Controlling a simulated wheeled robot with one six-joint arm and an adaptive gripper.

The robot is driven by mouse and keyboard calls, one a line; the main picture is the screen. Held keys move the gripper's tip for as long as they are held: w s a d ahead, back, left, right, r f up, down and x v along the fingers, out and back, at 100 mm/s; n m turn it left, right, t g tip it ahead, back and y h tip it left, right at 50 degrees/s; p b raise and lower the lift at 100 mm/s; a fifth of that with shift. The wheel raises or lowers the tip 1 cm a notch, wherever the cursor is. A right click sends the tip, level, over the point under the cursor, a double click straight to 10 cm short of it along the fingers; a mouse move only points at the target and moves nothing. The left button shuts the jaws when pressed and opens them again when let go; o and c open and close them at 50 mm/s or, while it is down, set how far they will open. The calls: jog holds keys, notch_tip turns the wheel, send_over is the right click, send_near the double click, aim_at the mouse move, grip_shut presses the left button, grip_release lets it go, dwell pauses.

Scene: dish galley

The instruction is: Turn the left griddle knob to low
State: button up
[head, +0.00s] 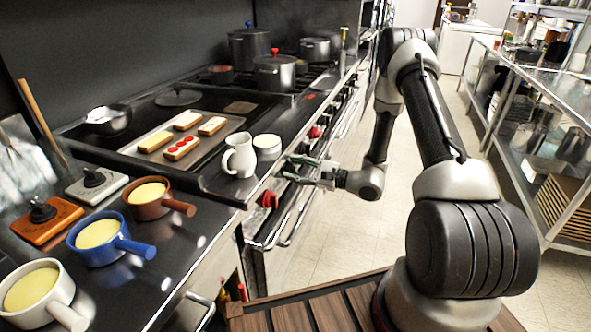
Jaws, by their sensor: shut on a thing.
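The griddle (128,151) is a dark flat plate set in the counter, with its front panel facing the aisle. A red knob (268,200) sits on that panel at the near, left end, and it looks clear of my fingers. My gripper (291,169) is at the panel just beyond this red knob. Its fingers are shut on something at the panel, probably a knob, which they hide. I cannot tell which knob it is or its setting. Another red knob (315,132) shows farther along the front.
A white jug (239,156) and a small white cup (267,145) stand near the counter edge above my gripper. Oven handles (287,234) stick out below. Several handled pots, including a blue one (103,248), stand at the near left. The aisle floor (335,225) is clear.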

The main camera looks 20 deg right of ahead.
jog(key=o, duration=1.1)
jog(key=shift+c, duration=0.2)
jog(key=v, duration=1.2)
